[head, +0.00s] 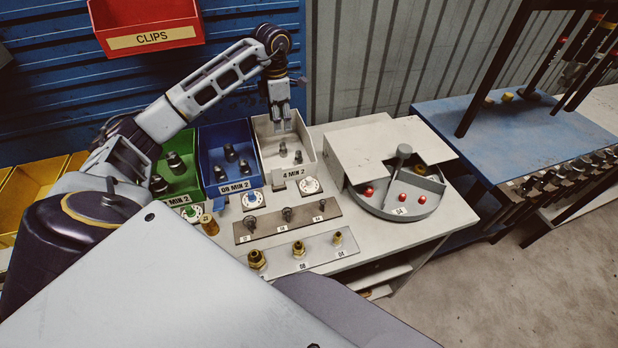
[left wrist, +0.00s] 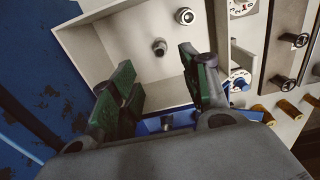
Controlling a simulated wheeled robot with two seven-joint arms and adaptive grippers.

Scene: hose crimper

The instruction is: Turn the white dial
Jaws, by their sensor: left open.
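The white dial (head: 309,186) is a small round knob on a marked white plate, on the bench in front of the white bin labelled 4 MIN 2. A marked dial plate at the top edge of the left wrist view (left wrist: 241,7) appears to be this dial, partly cut off. My left gripper (head: 282,127) is open and empty, pointing down over the white bin (head: 302,165), behind the dial and apart from it. Its two green-padded fingers (left wrist: 156,62) spread above the bin in the left wrist view. My right gripper is not in view.
A blue dial (head: 252,199) and green dial (head: 191,212) sit left of the white one. Fittings stand on a brown strip (head: 270,232) and a grey strip (head: 320,247) in front. A round grey tray (head: 430,205) is at right. A blue bin (head: 228,178) adjoins.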

